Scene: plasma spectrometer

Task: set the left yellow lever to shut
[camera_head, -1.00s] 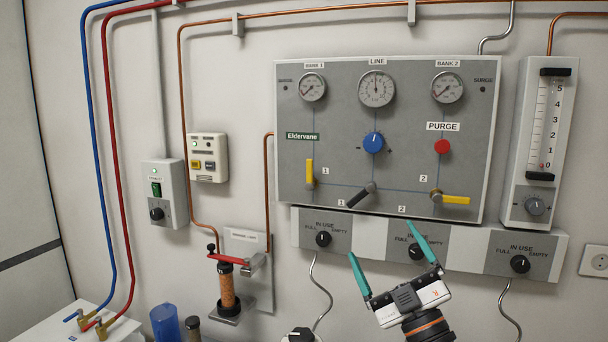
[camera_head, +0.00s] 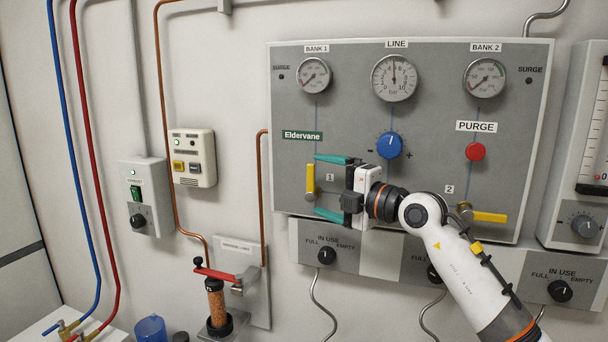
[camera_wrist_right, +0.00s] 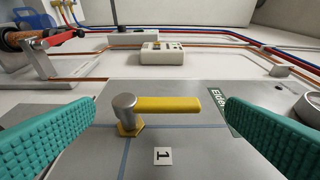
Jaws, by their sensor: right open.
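The left yellow lever (camera_head: 310,179) stands upright on the grey panel above its pivot, near the label 1. In the right wrist view the yellow lever (camera_wrist_right: 168,104) lies sideways from its metal pivot. My right gripper (camera_head: 322,186) is open, its teal fingers pointing left at the panel, one above and one below the lever. In the right wrist view the lever sits between the two fingers, with a gap on each side and no contact visible. My left gripper is not in view.
A second yellow lever (camera_head: 488,216) lies horizontal at the right. A blue knob (camera_head: 389,145) and a red purge button (camera_head: 475,152) are above my right wrist. My right forearm covers the panel's lower middle. A red-handled holder (camera_head: 215,274) is at lower left.

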